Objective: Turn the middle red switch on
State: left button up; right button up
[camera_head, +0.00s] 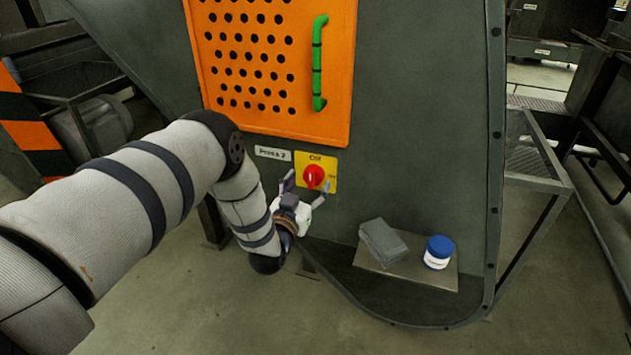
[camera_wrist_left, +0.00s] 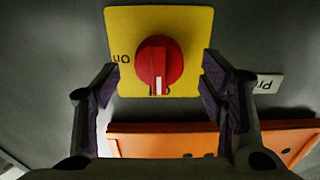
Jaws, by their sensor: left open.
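The red rotary switch (camera_head: 313,177) sits on a yellow plate (camera_head: 327,163) on the grey machine wall, below the orange panel. "Off" is printed above the knob, and the knob's white mark points up towards it. The switch also shows in the left wrist view (camera_wrist_left: 158,62), upside down, with "On" at the left. My left gripper (camera_head: 307,188) is open in front of the switch, one finger at each side. In the wrist view its fingers flank the knob with gaps and hold nothing. My right gripper is not in view.
A label reading "Press 2" (camera_head: 273,153) is left of the plate. The orange perforated panel (camera_head: 325,128) has a green handle (camera_head: 318,65). Below right, a ledge carries a tray (camera_head: 405,277) with a grey block (camera_head: 383,241) and a blue-lidded jar (camera_head: 438,252).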

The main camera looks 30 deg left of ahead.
pick_arm(q)
jog(key=shift+x, duration=1.05)
jog(key=shift+w, duration=0.25)
jog(key=c, duration=1.2)
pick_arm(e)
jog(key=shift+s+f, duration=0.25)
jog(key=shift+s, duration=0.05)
